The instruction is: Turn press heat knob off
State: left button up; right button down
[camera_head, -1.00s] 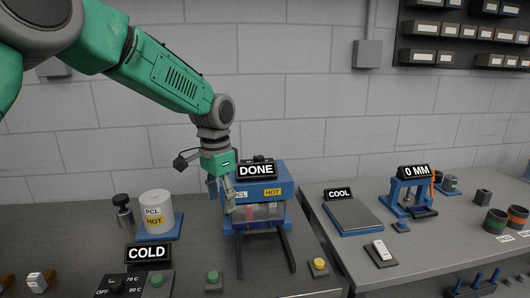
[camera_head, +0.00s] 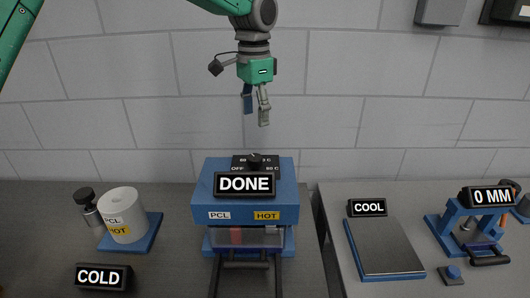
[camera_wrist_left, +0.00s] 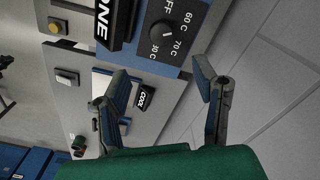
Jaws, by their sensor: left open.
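The blue press (camera_head: 246,205) stands in the middle of the head view with a DONE sign (camera_head: 244,184) and PCL and HOT labels. Its round black heat knob (camera_head: 254,160) sits on top, on a dark dial plate, partly behind the sign. In the left wrist view the knob (camera_wrist_left: 163,33) is ringed by OFF and temperature marks; its exact setting is hard to tell. My left gripper (camera_head: 256,109) is open and empty, pointing down, well above the knob and apart from it. Its spread fingers also show in the wrist view (camera_wrist_left: 158,78). My right gripper is not in view.
A white PCL/HOT container (camera_head: 121,214) on a blue base and a COLD sign (camera_head: 103,277) stand at left. A COOL plate (camera_head: 384,247) and a 0 MM device (camera_head: 470,230) are at right. A brick wall (camera_head: 330,90) stands behind; the air around my gripper is clear.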

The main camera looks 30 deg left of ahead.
aim_at(255, 156)
pick_arm(q)
jog(key=f+p, duration=0.1)
jog(key=f, duration=1.1)
jog(key=shift+a+f+p, duration=0.2)
jog(key=shift+p, duration=0.2)
jog(key=shift+f, duration=0.7)
jog(key=c, duration=1.1)
